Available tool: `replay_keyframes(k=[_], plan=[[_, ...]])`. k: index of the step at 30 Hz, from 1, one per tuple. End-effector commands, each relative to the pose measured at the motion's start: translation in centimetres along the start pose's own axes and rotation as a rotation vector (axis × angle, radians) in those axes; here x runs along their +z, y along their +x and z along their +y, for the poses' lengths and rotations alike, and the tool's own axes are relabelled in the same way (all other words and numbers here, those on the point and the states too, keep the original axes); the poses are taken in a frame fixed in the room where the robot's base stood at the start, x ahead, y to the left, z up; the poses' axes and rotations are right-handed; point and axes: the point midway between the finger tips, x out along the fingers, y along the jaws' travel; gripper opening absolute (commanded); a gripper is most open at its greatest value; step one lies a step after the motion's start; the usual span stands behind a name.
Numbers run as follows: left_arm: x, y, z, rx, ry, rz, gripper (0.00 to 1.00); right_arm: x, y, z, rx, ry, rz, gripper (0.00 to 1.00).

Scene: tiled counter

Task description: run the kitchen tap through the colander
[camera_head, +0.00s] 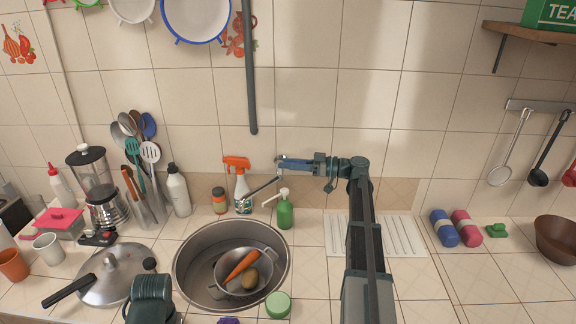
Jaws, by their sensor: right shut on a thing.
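The colander (233,289), a grey bowl with side handles, sits in the round steel sink (187,262). It holds an orange carrot and a brown potato. The dark tap spout (262,188) slants down to the left behind the sink, its tip near the sink's back rim. No water stream shows. My right gripper (283,162) reaches left to the top of the tap and is shut there, on what looks like the tap lever, mostly hidden by the fingers. A joint of my left arm shows at the bottom left; its gripper is not visible.
A spray bottle (242,188) and green soap bottle (285,213) stand close behind the sink. A pot lid (120,272) lies left of it, a green round thing (278,304) at its front right rim. The counter at right front is clear.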

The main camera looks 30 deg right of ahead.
Motion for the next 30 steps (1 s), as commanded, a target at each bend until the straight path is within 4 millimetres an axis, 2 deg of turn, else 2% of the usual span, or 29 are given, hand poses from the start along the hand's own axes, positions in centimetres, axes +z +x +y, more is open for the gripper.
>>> replay_keyframes(k=[9,23,24,26,30], plan=[[0.0,0.0,0.0,0.0,0.0,0.0,0.33,-0.08,0.0,0.42,-0.09,0.002,-0.018,0.0],[0.0,0.0,0.0,0.0,0.0,0.0,0.33,-0.07,0.03,0.34,-0.102,0.002,-0.02,0.0],[0.0,0.0,0.0,0.0,0.0,0.0,0.33,-0.07,0.03,0.34,-0.102,0.002,-0.02,0.39],[0.0,0.0,0.0,0.0,0.0,0.0,0.33,-0.08,0.03,0.34,-0.102,0.002,-0.02,0.47],[0.0,0.0,0.0,0.0,0.0,0.0,0.33,-0.07,0.04,0.33,-0.102,0.001,-0.02,0.47]])
